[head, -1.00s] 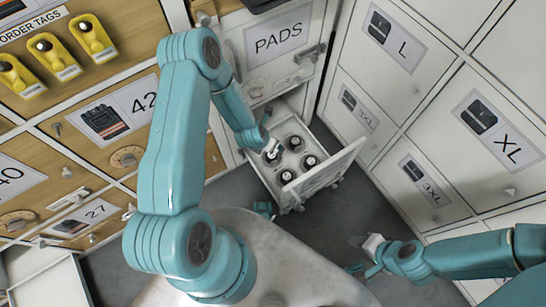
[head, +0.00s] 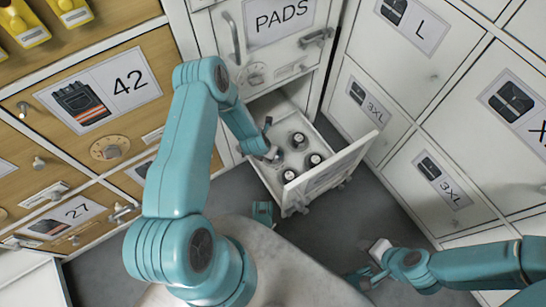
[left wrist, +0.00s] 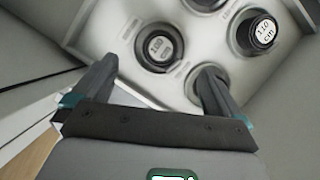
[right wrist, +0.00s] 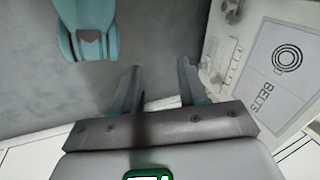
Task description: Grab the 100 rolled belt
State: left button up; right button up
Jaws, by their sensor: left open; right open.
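An open white drawer (head: 347,152) holds several dark rolled belts in round recesses. My left gripper (head: 272,139) is open and empty at the drawer's left side, and covers part of its inside. In the left wrist view, a rolled belt (left wrist: 160,46) lies ahead, between the lines of the open fingers (left wrist: 158,68); its tilted label is too blurred to read surely. Another rolled belt (left wrist: 263,33) reads 110 cm. One belt (left wrist: 204,88) is partly hidden by the right finger. My right gripper (head: 366,264) is open and empty, low over the floor outside the drawer.
The drawer front (right wrist: 275,70) reads BELTS in the right wrist view. A white PADS door (head: 282,35) is above the drawer. White lockers (head: 400,110) stand right and wooden ones (head: 90,90) left. Grey floor (head: 345,215) is clear in front.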

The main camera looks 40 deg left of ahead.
pick_arm(q)
jog(key=shift+x, duration=0.85)
jog(key=b+x, duration=0.3)
jog(key=x, duration=0.1)
jog(key=shift+s+d+f, duration=0.1)
jog(key=shift+s+f, duration=0.05)
jog(key=shift+w+f+b, duration=0.25)
jog(key=shift+f+b, duration=0.15)
pick_arm(e)
jog(key=shift+t, duration=0.6)
jog(key=w+f, duration=0.3)
jog(key=f, duration=0.1)
jog(key=shift+d, duration=0.3)
pick_arm(q)
jog(key=c, duration=1.2)
